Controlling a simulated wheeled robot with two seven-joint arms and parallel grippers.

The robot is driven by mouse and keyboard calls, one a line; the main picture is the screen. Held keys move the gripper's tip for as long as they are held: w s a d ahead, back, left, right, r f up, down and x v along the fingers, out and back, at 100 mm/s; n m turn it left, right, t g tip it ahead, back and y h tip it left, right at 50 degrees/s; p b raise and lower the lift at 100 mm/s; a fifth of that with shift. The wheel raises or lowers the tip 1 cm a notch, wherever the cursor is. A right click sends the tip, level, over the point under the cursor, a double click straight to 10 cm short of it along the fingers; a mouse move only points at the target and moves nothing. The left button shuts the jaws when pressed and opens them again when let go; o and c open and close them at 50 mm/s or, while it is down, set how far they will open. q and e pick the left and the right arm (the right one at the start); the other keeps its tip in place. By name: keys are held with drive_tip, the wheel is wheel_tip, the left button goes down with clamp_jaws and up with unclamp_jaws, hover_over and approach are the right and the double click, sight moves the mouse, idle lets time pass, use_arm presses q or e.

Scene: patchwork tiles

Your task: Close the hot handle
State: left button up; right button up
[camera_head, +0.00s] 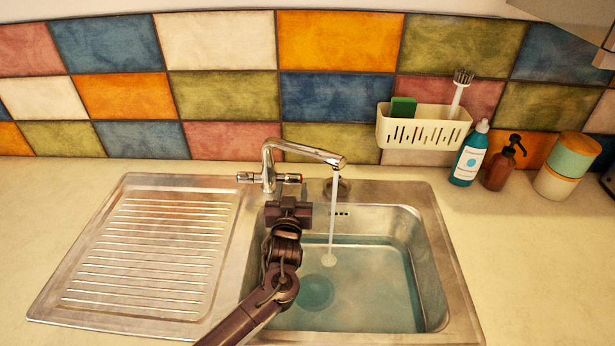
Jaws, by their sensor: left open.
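The chrome tap (268,165) stands behind the sink, and its spout reaches right over the basin. A stream of water (333,210) runs from it into the basin. One short handle (245,177) is on the tap's left side. The other handle (291,178), with a reddish mark near its end, is on the right side. My left gripper (289,200) is open just in front of and below the right handle. I cannot tell whether it touches the handle. My right gripper is not in view.
The steel sink basin (432,290) holds bluish water. A ribbed drainboard (228,225) is on the left. A cream caddy (424,132) with a green sponge and brush hangs on the tiles. A teal bottle (469,155), brown pump bottle (500,168) and stacked canisters (566,165) stand right.

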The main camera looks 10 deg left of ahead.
use_arm(q)
drive_tip(key=w+b, duration=0.2)
drive_tip(key=w, duration=0.1)
drive_tip(key=w+a+b, duration=0.1)
drive_tip(key=w+b, duration=0.1)
drive_tip(key=w, duration=0.1)
drive_tip(key=shift+a+f, duration=0.1)
drive_tip(key=shift+f, duration=0.05)
drive_tip(key=shift+w+a+r+b, duration=0.1)
drive_tip(key=shift+w+r+b, duration=0.1)
drive_tip(key=shift+w+b, duration=0.3)
